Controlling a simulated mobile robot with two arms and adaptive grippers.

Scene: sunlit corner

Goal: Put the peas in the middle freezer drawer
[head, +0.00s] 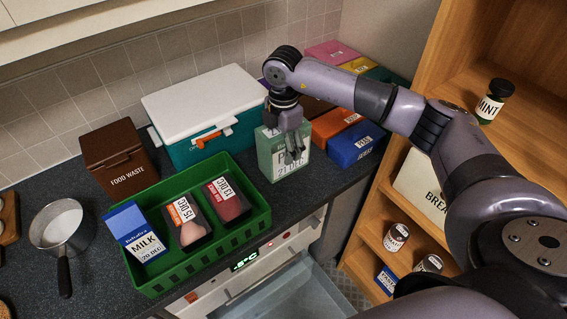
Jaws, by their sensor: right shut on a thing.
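A green box (268,152), its label partly covered but with a date readable, is upright at the counter's front edge, right of the green crate; I take it to be the peas. My right gripper (294,157) reaches down over it and is shut on it, its fingers in front of its face. I cannot tell whether the box touches the counter. Below the counter is the freezer front (212,287) with a lit temperature display. A pale translucent drawer (285,290) stands pulled out at the bottom; which drawer it is I cannot tell. My left gripper is out of view.
A green crate (262,222) holds a milk carton (136,232) and two meat packs. Behind are a food waste bin (118,160) and a teal cooler (205,105). Coloured boxes (356,145) stand close right of the green box. A wooden shelf (445,60) rises at right.

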